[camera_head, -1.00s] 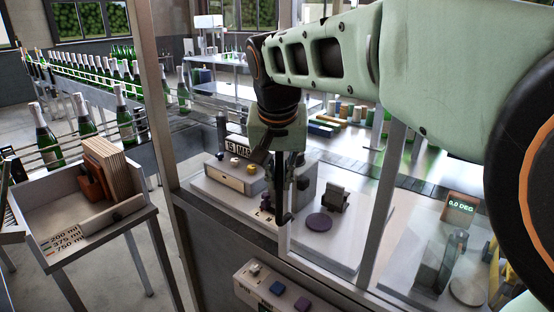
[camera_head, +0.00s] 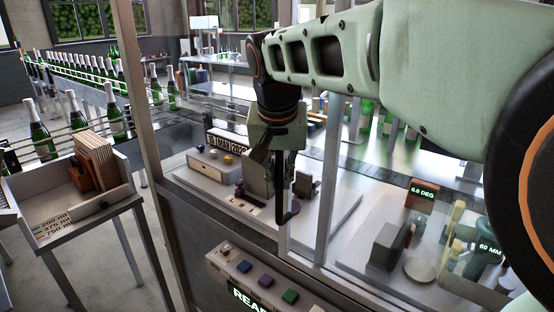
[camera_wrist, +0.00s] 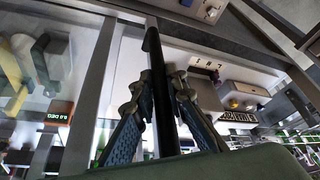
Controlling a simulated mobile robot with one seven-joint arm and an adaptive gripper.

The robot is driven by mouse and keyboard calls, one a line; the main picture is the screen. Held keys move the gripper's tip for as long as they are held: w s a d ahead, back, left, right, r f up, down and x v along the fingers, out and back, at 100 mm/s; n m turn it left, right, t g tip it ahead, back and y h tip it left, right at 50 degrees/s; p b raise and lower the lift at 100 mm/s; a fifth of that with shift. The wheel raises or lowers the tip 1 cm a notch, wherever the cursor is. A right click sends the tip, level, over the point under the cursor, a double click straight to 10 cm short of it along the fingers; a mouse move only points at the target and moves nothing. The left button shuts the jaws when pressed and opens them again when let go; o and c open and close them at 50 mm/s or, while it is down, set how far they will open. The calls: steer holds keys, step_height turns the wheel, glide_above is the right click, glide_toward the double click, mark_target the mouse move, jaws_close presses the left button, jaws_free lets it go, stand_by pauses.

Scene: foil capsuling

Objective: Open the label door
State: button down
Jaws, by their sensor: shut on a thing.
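The label door is a clear panel in a grey frame, whose upright edge (camera_head: 282,240) stands just below my gripper (camera_head: 284,160) in the head view. Its handle (camera_head: 282,208) is a dark upright bar hanging below the fingers. In the wrist view the black handle (camera_wrist: 153,48) runs between both fingers of my gripper (camera_wrist: 164,98), which are shut on it. A pale grey frame bar (camera_wrist: 95,85) runs beside the handle. My wrist and fingers hide the upper part of the handle in the head view.
Behind the door are a white station (camera_head: 212,170) with a date display and a dark block. A button panel (camera_head: 262,278) is at the front. A fixed post (camera_head: 148,110) stands left, near a side tray (camera_head: 118,193). More fixtures (camera_head: 388,245) stand behind glass at right.

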steer(key=shift+s+d, duration=0.25)
steer(key=shift+d, duration=0.05)
steer(key=c, duration=1.9)
jaws_free()
steer(key=shift+c, duration=0.2)
steer(key=shift+r, duration=0.1)
step_height(320, 180, up, 10)
steer(key=shift+f, duration=0.1)
